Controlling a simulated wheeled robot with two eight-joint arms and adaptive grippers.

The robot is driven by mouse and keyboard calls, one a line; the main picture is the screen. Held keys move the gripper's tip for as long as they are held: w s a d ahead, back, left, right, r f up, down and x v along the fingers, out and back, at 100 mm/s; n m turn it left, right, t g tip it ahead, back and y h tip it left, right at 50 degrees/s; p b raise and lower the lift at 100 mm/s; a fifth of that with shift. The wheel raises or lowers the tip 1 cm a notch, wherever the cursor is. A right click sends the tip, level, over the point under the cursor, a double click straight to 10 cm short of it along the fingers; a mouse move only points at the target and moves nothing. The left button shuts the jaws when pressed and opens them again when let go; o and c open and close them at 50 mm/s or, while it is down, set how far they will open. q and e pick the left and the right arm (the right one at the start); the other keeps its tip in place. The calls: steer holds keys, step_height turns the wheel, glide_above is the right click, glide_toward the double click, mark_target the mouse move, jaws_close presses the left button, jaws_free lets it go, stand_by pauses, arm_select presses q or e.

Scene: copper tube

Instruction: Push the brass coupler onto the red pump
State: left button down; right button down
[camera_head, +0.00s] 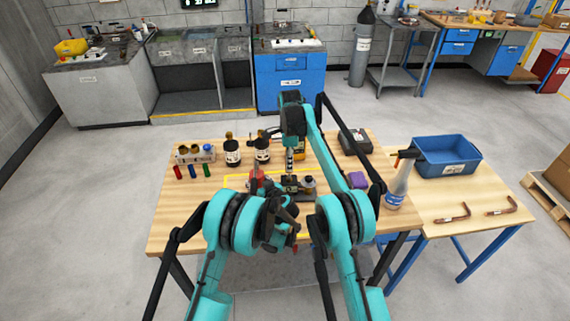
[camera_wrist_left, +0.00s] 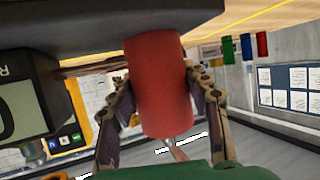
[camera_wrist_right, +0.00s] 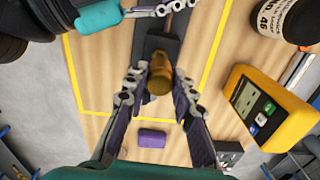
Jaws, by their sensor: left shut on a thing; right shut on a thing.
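The red pump (camera_wrist_left: 155,85) is a red cylinder in the left wrist view. My left gripper (camera_wrist_left: 160,85) is shut on it, one finger on each side. The pump also shows as a small red patch in the head view (camera_head: 256,180). The brass coupler (camera_wrist_right: 160,73) is in the right wrist view, between the fingertips of my right gripper (camera_wrist_right: 158,85), which is shut on it. The coupler is over a dark plate (camera_wrist_right: 155,45) inside the yellow outline. I cannot tell whether coupler and pump touch. My arms hide much of this area in the head view.
A yellow meter (camera_wrist_right: 265,108) and a black bottle (camera_wrist_right: 290,20) stand right of my right gripper in its view. A purple block (camera_wrist_right: 152,138) lies nearby. A spray bottle (camera_head: 397,186), blue bin (camera_head: 446,158) and copper pieces (camera_head: 453,213) are at the table's right.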

mark_target(289, 175)
steer(key=shift+f, duration=0.6)
steer(key=shift+f, duration=0.9)
steer(key=shift+f, duration=0.6)
steer(key=c, duration=1.2)
jaws_free()
